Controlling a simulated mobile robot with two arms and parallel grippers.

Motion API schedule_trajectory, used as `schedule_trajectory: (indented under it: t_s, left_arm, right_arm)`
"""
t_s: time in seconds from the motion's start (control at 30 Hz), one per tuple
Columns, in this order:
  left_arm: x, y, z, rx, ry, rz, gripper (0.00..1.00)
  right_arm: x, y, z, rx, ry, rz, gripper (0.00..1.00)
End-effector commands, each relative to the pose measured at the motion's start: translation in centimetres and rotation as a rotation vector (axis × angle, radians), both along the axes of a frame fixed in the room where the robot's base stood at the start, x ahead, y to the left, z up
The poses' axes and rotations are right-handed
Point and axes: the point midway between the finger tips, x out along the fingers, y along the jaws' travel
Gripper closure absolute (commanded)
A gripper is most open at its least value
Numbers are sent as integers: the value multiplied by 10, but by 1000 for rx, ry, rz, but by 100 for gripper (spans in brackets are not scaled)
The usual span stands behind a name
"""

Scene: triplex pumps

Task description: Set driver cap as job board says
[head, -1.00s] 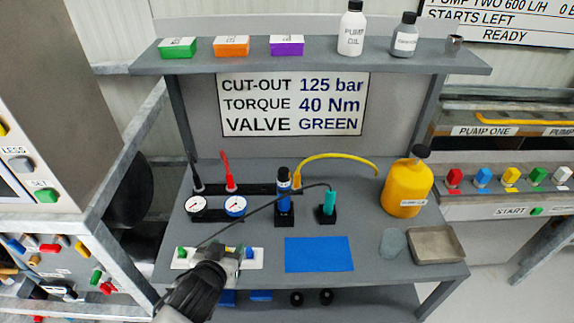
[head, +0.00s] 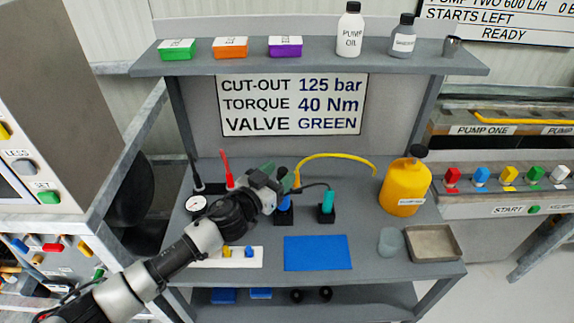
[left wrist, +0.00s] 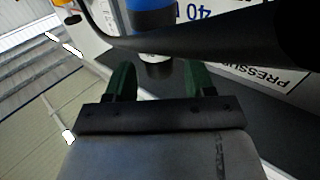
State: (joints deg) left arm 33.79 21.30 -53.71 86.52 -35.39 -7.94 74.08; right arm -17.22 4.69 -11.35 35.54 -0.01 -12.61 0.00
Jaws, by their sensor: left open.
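The job board (head: 290,105) behind the bench reads cut-out 125 bar, torque 40 Nm, valve green. The blue and black driver (head: 285,204) stands upright in a black stand on the bench, its upper part mostly hidden by my gripper. My left gripper (head: 274,177) is at the driver's upper part. In the left wrist view, its green fingers (left wrist: 161,78) are open, with the driver's blue and black body (left wrist: 153,45) showing between and beyond them. I cannot tell whether they touch it. The driver's cap is not clear. My right gripper is not in view.
A teal-handled tool (head: 327,203) stands close right of the driver, with a dark cable. A yellow hose (head: 335,157) arches behind. A gauge (head: 195,203) and a white tray with coloured caps (head: 257,263) are left. A blue mat (head: 318,253) lies clear in front.

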Motion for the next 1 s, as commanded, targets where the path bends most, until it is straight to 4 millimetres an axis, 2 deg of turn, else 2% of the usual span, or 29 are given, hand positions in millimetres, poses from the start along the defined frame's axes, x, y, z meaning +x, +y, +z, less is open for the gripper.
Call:
schedule_trajectory:
  t_s: [0.2, 0.57, 0.63, 0.87, 0.9, 1.0]
  left_arm:
    - [22, -18, 0, -1, -1, 0, 46]
    - [27, -22, 0, 1, 1, 1, 46]
    - [27, -22, 0, 1, 1, 1, 52]
    - [27, -22, 0, 1, 1, 1, 87]
    - [27, -22, 0, 1, 1, 1, 90]
    - [27, -22, 0, 2, 2, -14, 90]
  right_arm:
    - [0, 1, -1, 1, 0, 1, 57]
    - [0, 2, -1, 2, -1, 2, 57]
    - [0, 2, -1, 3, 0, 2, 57]
    - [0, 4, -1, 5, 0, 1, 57]
    - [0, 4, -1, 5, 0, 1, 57]
    - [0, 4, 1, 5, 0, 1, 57]
